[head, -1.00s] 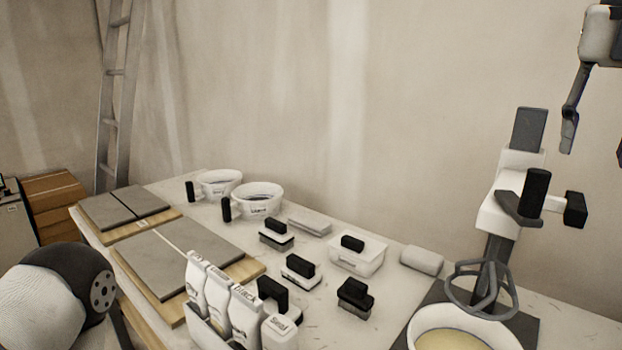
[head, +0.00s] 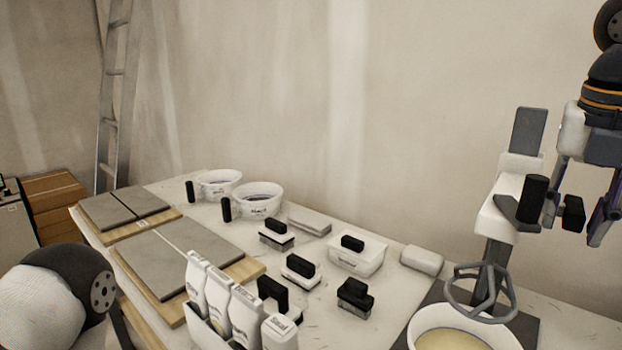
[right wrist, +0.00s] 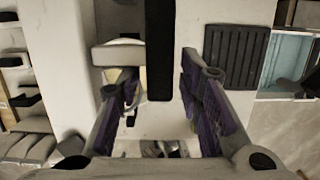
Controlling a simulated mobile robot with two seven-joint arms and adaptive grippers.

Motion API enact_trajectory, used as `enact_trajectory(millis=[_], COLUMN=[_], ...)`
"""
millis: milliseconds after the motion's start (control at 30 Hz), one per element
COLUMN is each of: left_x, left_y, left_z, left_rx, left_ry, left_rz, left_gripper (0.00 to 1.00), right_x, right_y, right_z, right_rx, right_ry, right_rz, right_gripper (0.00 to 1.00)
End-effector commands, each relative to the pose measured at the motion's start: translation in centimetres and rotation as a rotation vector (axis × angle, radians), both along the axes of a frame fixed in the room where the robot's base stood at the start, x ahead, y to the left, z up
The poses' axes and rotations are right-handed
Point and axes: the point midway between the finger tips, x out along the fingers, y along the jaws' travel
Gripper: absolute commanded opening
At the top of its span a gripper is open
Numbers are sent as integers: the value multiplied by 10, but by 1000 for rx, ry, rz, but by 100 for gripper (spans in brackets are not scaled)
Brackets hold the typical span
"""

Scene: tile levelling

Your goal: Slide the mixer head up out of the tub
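The mixer head (head: 497,222) is a white carriage on an upright grey post (head: 527,130). A black upright grip (head: 533,198) and a black knob (head: 572,213) stick out from it. Its grey looped paddle (head: 482,292) hangs over the white tub (head: 430,338) of pale mix; I cannot tell whether the paddle's lower end is inside the tub. My right gripper (head: 585,215) is beside the knob, its fingers pointing down. In the right wrist view, its fingers (right wrist: 165,105) are apart, with a black bar (right wrist: 160,50) showing between them. My left gripper is out of view.
Bottles (head: 240,305), black-handled tools (head: 355,297), a lidded white box (head: 357,253) and two buckets (head: 258,199) crowd the table. Grey tiles on boards (head: 185,257) lie at the left. A ladder (head: 112,100) leans on the wall behind.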

Motion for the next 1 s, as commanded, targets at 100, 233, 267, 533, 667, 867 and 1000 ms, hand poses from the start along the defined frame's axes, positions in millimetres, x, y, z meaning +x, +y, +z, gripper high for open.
enact_trajectory(millis=[100,233,267,533,667,867,1000], left_x=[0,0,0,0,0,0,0], left_y=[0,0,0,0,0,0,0], left_z=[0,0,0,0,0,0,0], left_rx=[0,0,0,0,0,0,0], left_ry=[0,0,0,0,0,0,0], left_rz=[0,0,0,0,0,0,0], left_gripper=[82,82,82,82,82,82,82], right_x=[0,0,0,0,0,0,0], right_y=[0,0,0,0,0,0,0], right_z=[0,0,1,21,31,37,36], right_rx=[0,0,0,0,-1,-1,-1], right_ry=[0,0,0,-4,-3,-2,-1], right_rz=[0,0,0,-1,-2,0,0], right_gripper=[0,0,0,0,0,42,47])
